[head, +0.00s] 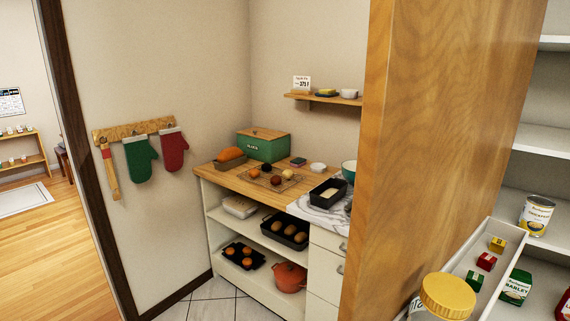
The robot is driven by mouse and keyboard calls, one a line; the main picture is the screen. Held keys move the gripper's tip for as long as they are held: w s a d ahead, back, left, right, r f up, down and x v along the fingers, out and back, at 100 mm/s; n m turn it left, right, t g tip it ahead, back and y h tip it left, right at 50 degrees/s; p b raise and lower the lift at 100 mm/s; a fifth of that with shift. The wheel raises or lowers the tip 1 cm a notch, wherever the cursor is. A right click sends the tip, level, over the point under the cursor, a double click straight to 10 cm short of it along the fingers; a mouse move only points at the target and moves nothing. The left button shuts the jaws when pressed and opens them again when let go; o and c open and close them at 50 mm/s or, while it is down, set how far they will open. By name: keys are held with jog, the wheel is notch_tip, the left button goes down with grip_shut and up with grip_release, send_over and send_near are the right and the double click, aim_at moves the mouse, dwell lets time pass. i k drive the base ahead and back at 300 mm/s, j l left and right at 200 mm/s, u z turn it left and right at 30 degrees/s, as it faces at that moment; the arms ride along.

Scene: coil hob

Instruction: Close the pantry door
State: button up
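A tall wooden panel (445,130) stands right of centre, between the counter nook and the pantry shelves. I cannot tell whether it is the pantry door or a side of the pantry. White pantry shelves (545,142) show open at the right edge. No handle or hinge shows on the panel. My gripper is not in view.
A narrow white tray (460,262) beside the panel holds small boxes, with a yellow-lidded jar (447,296) in front. A can (536,215) stands on a shelf. Left are a counter (240,185), hanging oven mitts (140,158) and open wooden floor (50,250).

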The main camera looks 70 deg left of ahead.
aim_at(447, 82)
jog(key=k+j+u, duration=0.15)
jog(key=j, duration=0.2)
jog(key=k+j+u, duration=0.1)
jog(key=j, duration=0.25)
jog(key=k+j+u, duration=0.15)
jog(key=j, duration=0.25)
jog(key=k+j+u, duration=0.15)
jog(key=j, duration=0.25)
jog(key=k+j+u, duration=0.1)
jog(key=j, duration=0.3)
jog(key=k, duration=0.1)
